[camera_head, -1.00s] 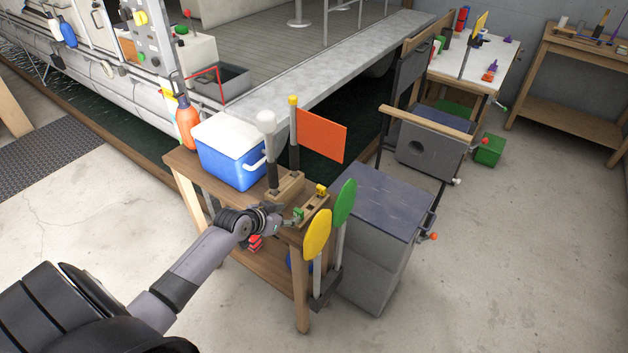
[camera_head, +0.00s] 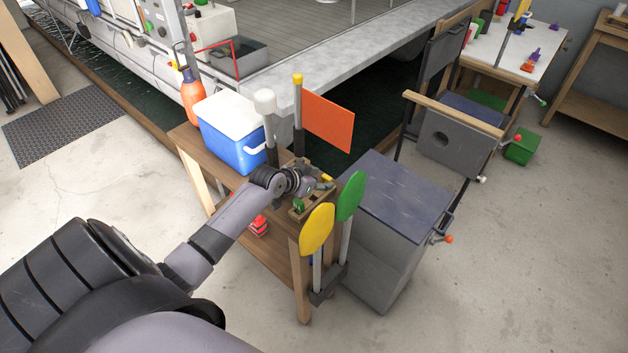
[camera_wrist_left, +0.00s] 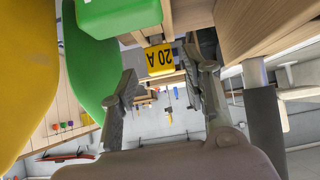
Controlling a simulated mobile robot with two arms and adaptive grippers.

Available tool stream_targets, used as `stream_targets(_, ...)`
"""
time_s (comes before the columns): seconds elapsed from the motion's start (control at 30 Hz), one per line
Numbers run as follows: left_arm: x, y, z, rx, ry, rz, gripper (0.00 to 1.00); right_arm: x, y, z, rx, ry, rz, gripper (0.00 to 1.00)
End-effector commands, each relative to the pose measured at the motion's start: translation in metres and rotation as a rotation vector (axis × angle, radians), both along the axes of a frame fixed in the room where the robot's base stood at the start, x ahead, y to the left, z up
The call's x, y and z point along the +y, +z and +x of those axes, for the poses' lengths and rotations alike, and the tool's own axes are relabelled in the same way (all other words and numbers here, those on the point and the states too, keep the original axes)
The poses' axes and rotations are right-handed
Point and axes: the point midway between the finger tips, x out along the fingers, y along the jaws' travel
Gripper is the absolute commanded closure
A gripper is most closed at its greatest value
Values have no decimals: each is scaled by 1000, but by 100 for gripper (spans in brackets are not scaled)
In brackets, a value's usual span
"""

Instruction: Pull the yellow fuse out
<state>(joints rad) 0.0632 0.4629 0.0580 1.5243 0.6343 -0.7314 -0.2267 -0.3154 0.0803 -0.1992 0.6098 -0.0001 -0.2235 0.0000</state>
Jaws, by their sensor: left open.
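The yellow fuse (camera_head: 327,179), marked "20 A" in the left wrist view (camera_wrist_left: 159,59), sits at the far end of a wooden fuse block (camera_head: 310,207) on the workbench. A green fuse (camera_head: 297,205) is at the block's near end and shows large at the top of the left wrist view (camera_wrist_left: 118,14). My left gripper (camera_head: 314,184) is open beside the yellow fuse. In the left wrist view the yellow fuse shows between the two spread fingertips; I cannot tell whether either touches it. My right gripper is out of view.
Yellow (camera_head: 317,229) and green (camera_head: 351,196) paddles stand at the bench's right end. Two upright levers, one with an orange flag (camera_head: 327,122), and a blue cooler (camera_head: 232,132) stand behind. A grey cabinet (camera_head: 385,200) is to the right. Open floor lies in front.

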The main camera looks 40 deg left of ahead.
Motion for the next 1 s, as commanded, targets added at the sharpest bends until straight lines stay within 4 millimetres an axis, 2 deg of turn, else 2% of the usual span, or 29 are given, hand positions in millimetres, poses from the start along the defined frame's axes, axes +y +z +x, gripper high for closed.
stream_targets(0.03,0,-8,5,-2,1,-1,57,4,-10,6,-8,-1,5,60)
stream_targets(0.27,-2,-20,22,-2,0,0,57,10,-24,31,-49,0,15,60)
stream_targets(0.6,-3,-30,37,0,1,-1,57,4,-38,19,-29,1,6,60)
stream_targets(0.93,-3,-30,38,0,0,0,57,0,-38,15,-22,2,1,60)
stream_targets(1.0,-3,-30,38,0,0,0,60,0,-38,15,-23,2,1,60)
